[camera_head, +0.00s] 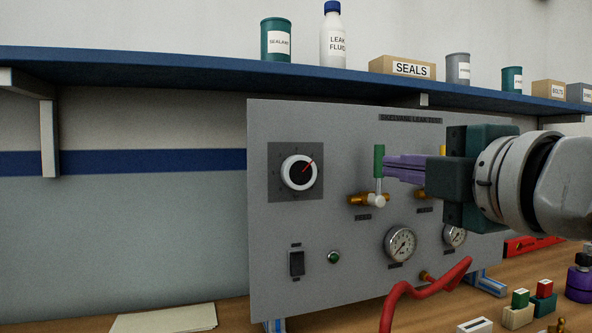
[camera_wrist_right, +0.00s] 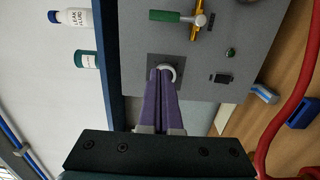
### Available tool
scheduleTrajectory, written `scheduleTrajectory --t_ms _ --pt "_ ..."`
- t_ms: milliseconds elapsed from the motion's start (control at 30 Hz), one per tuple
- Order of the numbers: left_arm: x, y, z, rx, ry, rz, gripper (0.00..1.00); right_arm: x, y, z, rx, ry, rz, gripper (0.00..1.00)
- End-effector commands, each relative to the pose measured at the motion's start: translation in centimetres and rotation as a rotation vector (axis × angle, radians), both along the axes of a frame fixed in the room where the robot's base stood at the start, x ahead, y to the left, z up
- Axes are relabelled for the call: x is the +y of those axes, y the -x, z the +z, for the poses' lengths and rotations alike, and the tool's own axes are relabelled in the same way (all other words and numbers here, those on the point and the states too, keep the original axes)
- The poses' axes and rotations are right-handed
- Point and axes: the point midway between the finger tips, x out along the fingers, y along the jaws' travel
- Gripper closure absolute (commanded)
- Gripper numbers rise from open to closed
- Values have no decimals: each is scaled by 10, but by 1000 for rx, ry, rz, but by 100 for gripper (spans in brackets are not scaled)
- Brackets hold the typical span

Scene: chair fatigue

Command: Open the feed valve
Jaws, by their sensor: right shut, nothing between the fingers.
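The feed valve has a green handle (camera_head: 379,160) that points straight up from a brass body (camera_head: 362,199) on the grey panel. In the right wrist view the green handle (camera_wrist_right: 172,16) and its brass body (camera_wrist_right: 196,20) are at the top. My right gripper (camera_head: 388,169) has purple fingers, shut and empty, reaching in from the right. In the head view its tips appear just right of the handle. In the right wrist view the fingertips (camera_wrist_right: 160,73) are apart from the handle and overlap the white dial. My left gripper is not in view.
The panel (camera_head: 330,130) also carries a white dial (camera_head: 298,172), a black switch (camera_head: 296,263), a green button (camera_head: 334,257) and gauges (camera_head: 400,244). A second valve, with a yellow handle (camera_head: 442,151), is partly hidden behind my right gripper. A red hose (camera_head: 425,291) loops in front. A shelf (camera_head: 190,67) runs above.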

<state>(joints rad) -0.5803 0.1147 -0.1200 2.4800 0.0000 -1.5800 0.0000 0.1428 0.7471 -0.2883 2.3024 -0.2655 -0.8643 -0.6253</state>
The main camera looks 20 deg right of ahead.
Motion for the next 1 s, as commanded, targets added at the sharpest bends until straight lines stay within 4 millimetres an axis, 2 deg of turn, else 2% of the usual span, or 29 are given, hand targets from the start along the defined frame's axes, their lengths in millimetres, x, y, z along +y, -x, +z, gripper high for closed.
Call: scheduleTrajectory --t_ms 167,267,767,1000 --pt "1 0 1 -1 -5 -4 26 0 -2 0 1 -2 -1 100" --pt "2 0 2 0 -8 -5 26 -1 -10 1 1 -3 -2 100" --pt "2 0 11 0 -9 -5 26 -1 -100 1 1 -5 -2 100" --pt "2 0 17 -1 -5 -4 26 -33 -108 0 3 0 -3 100"
